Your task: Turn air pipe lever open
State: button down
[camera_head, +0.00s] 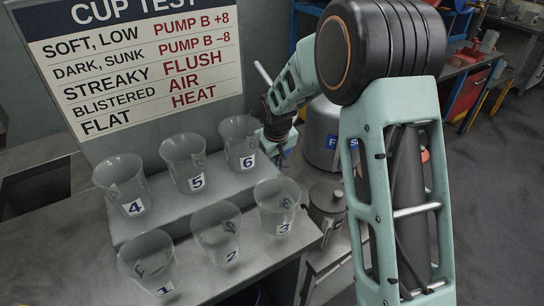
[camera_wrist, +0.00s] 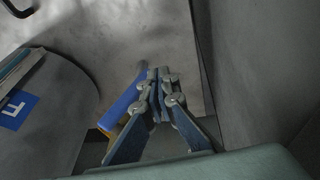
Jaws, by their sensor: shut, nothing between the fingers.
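My gripper (camera_wrist: 157,78) is shut and empty in the wrist view, its fingertips together. A bright blue bar (camera_wrist: 122,108), which looks like the lever, slants close along the left side of the fingers. A yellow part (camera_wrist: 112,132) shows under its lower end. I cannot tell whether the fingers touch the bar. In the head view my gripper is low behind cup 6, partly hidden, and I cannot make out the lever there.
A grey drum (camera_head: 318,150) with a blue label stands right of my gripper in the head view; the drum (camera_wrist: 60,135) is at left in the wrist view. Several numbered clear cups, such as cup 6 (camera_head: 238,135), stand on a stepped grey stand below a sign (camera_head: 140,60).

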jog(key=shift+w+d+f+b, duration=0.25)
jog(key=shift+d+f+b, duration=0.1)
jog(key=shift+f, duration=0.15)
jog(key=shift+w+d+f+b, duration=0.2)
jog(key=shift+d+f, duration=0.1)
jog(key=shift+f, duration=0.15)
jog(key=shift+d+f, duration=0.1)
dwell(1.3)
